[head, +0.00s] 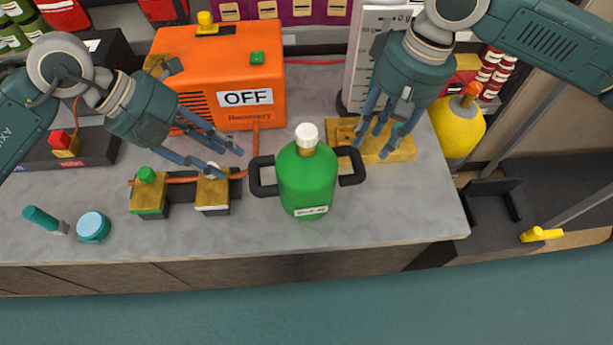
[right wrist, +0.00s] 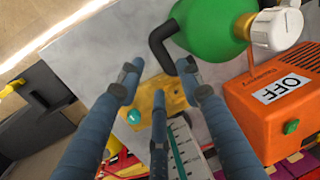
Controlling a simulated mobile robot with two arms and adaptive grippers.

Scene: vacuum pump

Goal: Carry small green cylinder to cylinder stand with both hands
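The small green cylinder (head: 308,185) stands upright near the front of the grey workbench, with a white cap and a black handle on each side. In the right wrist view its green body (right wrist: 215,25) shows at the top, with one black handle (right wrist: 163,42). My left gripper (head: 226,163) is open and empty, left of the left handle and apart from it. My right gripper (head: 373,142) is open above the yellow block, close to the right handle; its spread fingers (right wrist: 157,85) hold nothing. A dark frame (head: 488,205), apparently the cylinder stand, is right of the bench.
An orange recovery machine (head: 220,75) marked OFF stands behind. Valve blocks (head: 150,195) lie left of the cylinder. A yellow block (head: 400,150) and white scale (head: 365,50) are behind it. A yellow cylinder (head: 458,125) stands at the right. The bench's front right is clear.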

